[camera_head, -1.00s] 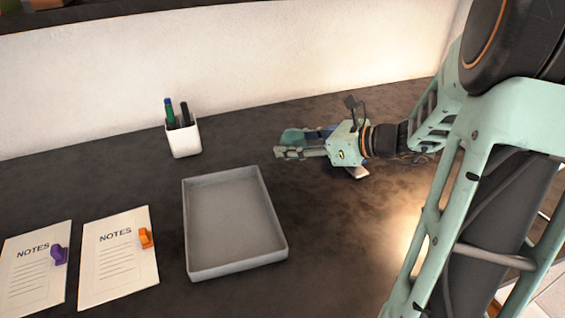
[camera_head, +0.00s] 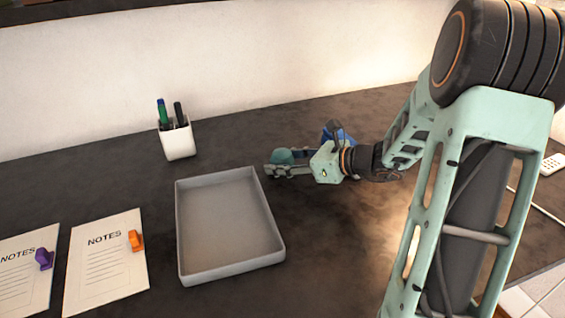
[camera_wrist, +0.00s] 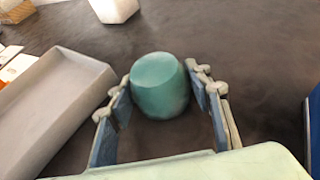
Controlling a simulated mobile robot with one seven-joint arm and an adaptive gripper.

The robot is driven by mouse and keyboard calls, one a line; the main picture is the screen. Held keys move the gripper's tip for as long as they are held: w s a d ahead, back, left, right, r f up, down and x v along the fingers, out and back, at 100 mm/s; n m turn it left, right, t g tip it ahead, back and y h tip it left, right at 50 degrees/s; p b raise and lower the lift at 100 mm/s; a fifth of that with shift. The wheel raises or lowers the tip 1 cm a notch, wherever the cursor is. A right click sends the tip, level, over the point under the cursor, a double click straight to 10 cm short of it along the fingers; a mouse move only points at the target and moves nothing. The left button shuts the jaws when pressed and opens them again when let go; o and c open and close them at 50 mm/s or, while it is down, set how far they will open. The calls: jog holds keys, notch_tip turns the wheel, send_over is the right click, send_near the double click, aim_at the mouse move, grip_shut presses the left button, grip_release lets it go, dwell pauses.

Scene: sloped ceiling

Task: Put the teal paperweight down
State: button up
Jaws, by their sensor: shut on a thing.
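The teal paperweight (camera_head: 283,156) is a rounded, squat, smooth piece. It sits between the fingers of my gripper (camera_head: 278,168), just right of the grey tray's far right corner. In the wrist view the paperweight (camera_wrist: 160,86) is upright, with a finger of my gripper (camera_wrist: 160,92) on each side. My gripper is shut on it. I cannot tell whether its underside touches the dark desk (camera_head: 330,230) or hangs just above it.
The empty grey tray (camera_head: 228,220) lies left of my gripper. A white pen cup (camera_head: 178,142) stands behind it. Two notes sheets with a purple clip (camera_head: 44,259) and an orange clip (camera_head: 136,240) lie at left. A blue object (camera_head: 346,134) is behind my gripper, partly hidden.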

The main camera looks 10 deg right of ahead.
jog(key=shift+f, duration=0.15)
jog(key=o, duration=1.5)
jog(key=shift+r, duration=0.2)
jog(key=shift+s+d+r, duration=0.15)
jog(key=shift+s+d, duration=0.05)
jog(key=p+v, duration=0.3)
jog(key=v, duration=0.8)
jog(key=shift+s+d, duration=0.15)
jog(key=shift+d, duration=0.05)
